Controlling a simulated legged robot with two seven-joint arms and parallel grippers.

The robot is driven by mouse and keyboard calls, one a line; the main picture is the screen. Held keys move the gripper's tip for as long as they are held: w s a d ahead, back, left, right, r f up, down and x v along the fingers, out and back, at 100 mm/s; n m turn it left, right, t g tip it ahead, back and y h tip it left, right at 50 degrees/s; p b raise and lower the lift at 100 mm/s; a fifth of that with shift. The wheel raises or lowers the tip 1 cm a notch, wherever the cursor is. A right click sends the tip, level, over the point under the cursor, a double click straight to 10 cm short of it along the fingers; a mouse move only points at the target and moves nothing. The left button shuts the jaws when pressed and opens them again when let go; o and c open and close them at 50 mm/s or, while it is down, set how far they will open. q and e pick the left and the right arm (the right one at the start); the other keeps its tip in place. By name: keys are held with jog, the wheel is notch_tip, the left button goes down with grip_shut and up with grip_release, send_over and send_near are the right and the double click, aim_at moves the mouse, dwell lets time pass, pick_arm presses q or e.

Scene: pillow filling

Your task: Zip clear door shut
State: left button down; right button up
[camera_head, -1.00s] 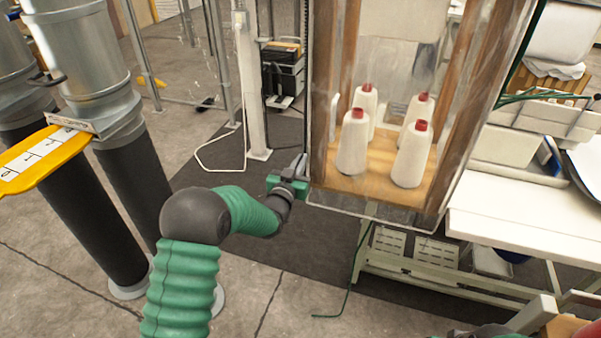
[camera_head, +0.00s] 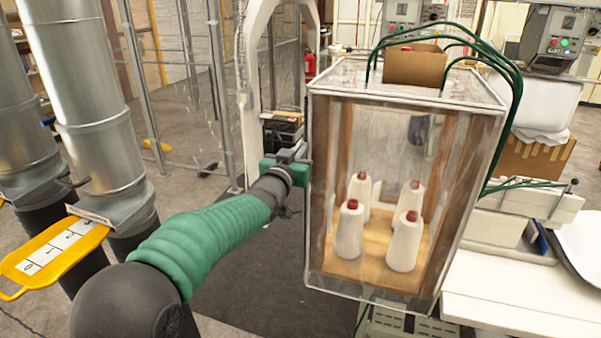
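The clear door (camera_head: 400,130) covers the front of a box-shaped cabinet with a wooden inside. Several white cones with red tops stand behind it on a wooden floor. My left gripper (camera_head: 300,157) is at the door's left edge, a little above mid-height. Its fingertips are small and partly hidden against the edge, so I cannot tell whether they are closed or hold a zip pull. No zip pull can be made out. My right gripper is not in view.
Green hoses (camera_head: 515,75) arch over the cabinet top, where a cardboard box (camera_head: 415,65) sits. A white table (camera_head: 510,300) stands at the right. Large metal ducts (camera_head: 95,110) and a yellow numbered plate (camera_head: 50,258) are at the left. Dark floor matting is clear below my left arm.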

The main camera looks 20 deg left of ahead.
pick_arm(q)
notch_tip(320, 180, up, 10)
jog(key=p, duration=0.3)
jog(key=shift+p, duration=0.4)
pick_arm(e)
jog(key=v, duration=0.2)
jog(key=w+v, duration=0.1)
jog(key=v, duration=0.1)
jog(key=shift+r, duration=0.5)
pick_arm(q)
jog(key=shift+f, duration=0.1)
jog(key=c, duration=1.6)
grip_release()
jog(key=shift+w+f, duration=0.1)
jog(key=shift+w, duration=0.1)
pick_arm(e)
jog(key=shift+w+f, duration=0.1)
pick_arm(q)
jog(key=shift+s, duration=0.1)
